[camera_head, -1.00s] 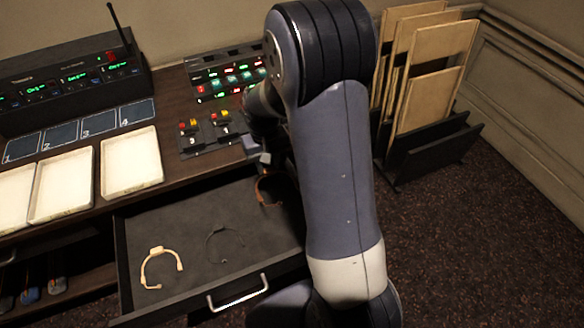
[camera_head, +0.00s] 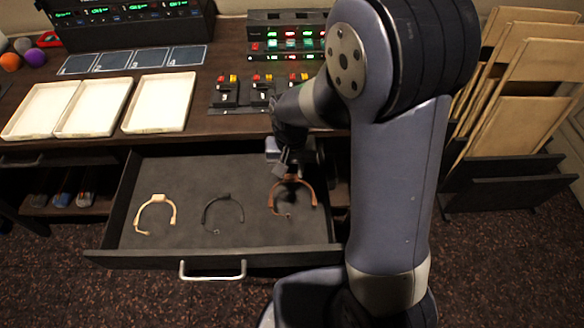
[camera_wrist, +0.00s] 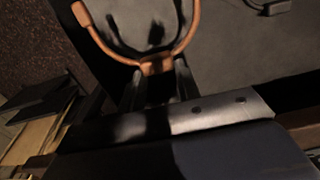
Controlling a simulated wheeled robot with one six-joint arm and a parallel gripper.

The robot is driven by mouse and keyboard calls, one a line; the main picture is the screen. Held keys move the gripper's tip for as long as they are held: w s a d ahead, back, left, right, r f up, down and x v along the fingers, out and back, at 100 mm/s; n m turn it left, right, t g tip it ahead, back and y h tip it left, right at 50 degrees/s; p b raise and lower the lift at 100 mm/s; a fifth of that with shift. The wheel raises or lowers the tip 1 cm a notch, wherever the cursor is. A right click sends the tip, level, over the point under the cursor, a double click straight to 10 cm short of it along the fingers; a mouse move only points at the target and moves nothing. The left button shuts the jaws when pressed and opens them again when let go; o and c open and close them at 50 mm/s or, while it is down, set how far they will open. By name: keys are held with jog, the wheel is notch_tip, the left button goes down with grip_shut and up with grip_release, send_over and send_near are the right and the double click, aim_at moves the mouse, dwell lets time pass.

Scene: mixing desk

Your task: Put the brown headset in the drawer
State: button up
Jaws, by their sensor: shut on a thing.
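The brown headset (camera_head: 294,193) is in the right part of the open drawer (camera_head: 190,257), low over or on its grey floor; I cannot tell whether it touches the floor. My gripper (camera_head: 284,172) is shut on the middle of its band. In the wrist view the headset (camera_wrist: 156,66) is between the fingertips of my gripper (camera_wrist: 157,84), with its two ends pointing away. A cream headset (camera_head: 155,213) lies at the left of the drawer and a black headset (camera_head: 223,211) lies in the middle.
White trays (camera_head: 160,103) stand on the desk left of the switch blocks (camera_head: 262,91). A lit button panel (camera_head: 288,35) is behind them. A rack with tan boards (camera_head: 525,85) stands on the right. The drawer's handle (camera_head: 212,277) sticks out in front.

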aim_at(291, 192)
jog(key=shift+f+b, duration=2.45)
jog(key=shift+f, duration=0.85)
jog(key=shift+f+b, duration=0.45)
jog(key=shift+f, duration=0.25)
jog(key=o, duration=1)
jog(key=shift+o, duration=0.7)
jog(key=shift+o, duration=1.4)
jog(key=shift+r, duration=0.1)
